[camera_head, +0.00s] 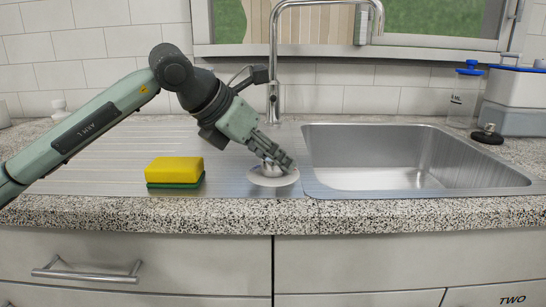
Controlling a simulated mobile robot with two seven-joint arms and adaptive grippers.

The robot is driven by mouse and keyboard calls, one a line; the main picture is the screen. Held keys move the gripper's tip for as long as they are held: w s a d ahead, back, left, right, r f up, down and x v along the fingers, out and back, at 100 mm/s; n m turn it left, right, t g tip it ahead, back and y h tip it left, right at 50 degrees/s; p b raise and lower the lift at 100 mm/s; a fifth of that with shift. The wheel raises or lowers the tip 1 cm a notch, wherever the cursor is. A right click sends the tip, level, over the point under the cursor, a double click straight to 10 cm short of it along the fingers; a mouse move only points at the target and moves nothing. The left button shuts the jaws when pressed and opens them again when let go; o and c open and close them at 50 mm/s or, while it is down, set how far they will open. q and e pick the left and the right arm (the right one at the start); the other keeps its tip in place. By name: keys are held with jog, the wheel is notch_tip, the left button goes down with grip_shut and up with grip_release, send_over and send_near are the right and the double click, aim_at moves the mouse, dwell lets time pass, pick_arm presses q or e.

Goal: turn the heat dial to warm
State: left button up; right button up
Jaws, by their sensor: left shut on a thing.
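My left gripper (276,166) reaches down from the upper left and is shut on the top of a pale round thing (269,182). This low disc-like thing stands on the ribbed steel drainboard (100,165), just left of the sink basin. The fingers cover its upper middle, so any knob, pointer or marks there are hidden. I cannot read a "warm" mark on it, and cannot tell for certain that it is the heat dial. My right gripper is not in view.
A yellow and green sponge (174,171) lies left of the round thing. The sink basin (400,160) is to the right, with a tall tap (273,60) behind. A blue-capped bottle (463,100), a blue-lidded container (515,90) and a small dark round thing (487,138) stand at the far right.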

pick_arm(q)
jog(key=shift+w+m+g+h, duration=0.1)
jog(key=shift+m+g+h, duration=0.3)
jog(key=shift+m, duration=0.3)
jog(key=shift+r+m+g+h, duration=0.1)
jog(key=shift+m+g+h, duration=0.2)
jog(key=shift+m+g, duration=0.5)
jog(key=shift+m+g+p, duration=0.5)
jog(key=shift+m+p, duration=0.1)
jog(key=shift+m, duration=0.4)
jog(key=m+g+p, duration=0.1)
jog(key=m+g, duration=0.1)
jog(key=shift+r+m+h, duration=0.1)
jog(key=shift+m+h, duration=0.2)
jog(key=shift+h, duration=0.1)
jog(key=shift+m+g+p, duration=0.75)
jog(key=shift+m+g, duration=0.65)
jog(key=shift+m, duration=0.3)
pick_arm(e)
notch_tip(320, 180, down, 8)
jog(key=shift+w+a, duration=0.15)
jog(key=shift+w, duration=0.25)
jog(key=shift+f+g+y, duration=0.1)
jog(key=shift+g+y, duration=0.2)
pick_arm(q)
jog(key=o, duration=1.2)
jog(key=shift+f, duration=0.2)
